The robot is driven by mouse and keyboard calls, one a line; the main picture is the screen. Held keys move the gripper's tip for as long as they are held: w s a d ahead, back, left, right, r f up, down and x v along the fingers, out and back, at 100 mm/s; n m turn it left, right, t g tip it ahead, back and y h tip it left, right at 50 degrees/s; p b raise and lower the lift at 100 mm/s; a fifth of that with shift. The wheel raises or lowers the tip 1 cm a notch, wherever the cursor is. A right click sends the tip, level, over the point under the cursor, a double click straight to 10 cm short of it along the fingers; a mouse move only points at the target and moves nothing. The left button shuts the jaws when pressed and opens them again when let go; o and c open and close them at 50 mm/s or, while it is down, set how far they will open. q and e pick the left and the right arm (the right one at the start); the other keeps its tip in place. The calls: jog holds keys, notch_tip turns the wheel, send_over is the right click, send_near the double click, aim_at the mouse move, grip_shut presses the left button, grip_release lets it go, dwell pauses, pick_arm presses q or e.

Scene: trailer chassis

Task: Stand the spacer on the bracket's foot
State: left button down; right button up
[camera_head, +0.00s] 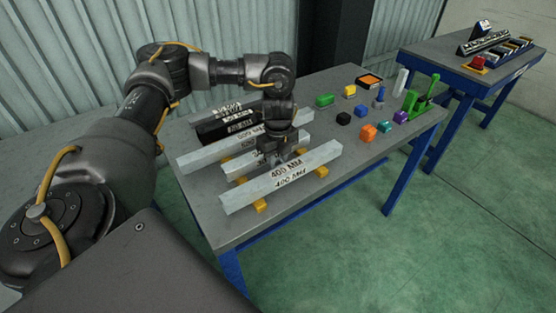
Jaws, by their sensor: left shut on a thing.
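My left gripper (278,158) points down among the grey metal bars on the table. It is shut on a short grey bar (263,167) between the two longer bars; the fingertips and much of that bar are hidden. A green bracket-like piece (420,96) stands upright at the table's right end, apart from the gripper. I cannot tell for sure which piece is the spacer; a pale upright piece (401,80) and a small blue upright piece (380,93) stand near the green one. My right gripper is out of view.
A grey bar marked 400 MM (308,168) lies in front on yellow supports (260,206); another long bar (200,157) and black bars (215,130) lie behind. Several coloured blocks, an orange one (368,132) among them, fill the right side. A second blue table (440,60) stands beyond.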

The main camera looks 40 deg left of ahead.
pick_arm(q)
jog(key=shift+f, duration=0.45)
jog(key=c, duration=1.1)
grip_release()
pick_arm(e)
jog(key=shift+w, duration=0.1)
pick_arm(q)
jog(key=shift+r, duration=0.1)
jog(key=shift+r, duration=0.35)
notch_tip(320, 180, up, 12)
jog(key=p, duration=0.2)
jog(key=shift+r, duration=0.25)
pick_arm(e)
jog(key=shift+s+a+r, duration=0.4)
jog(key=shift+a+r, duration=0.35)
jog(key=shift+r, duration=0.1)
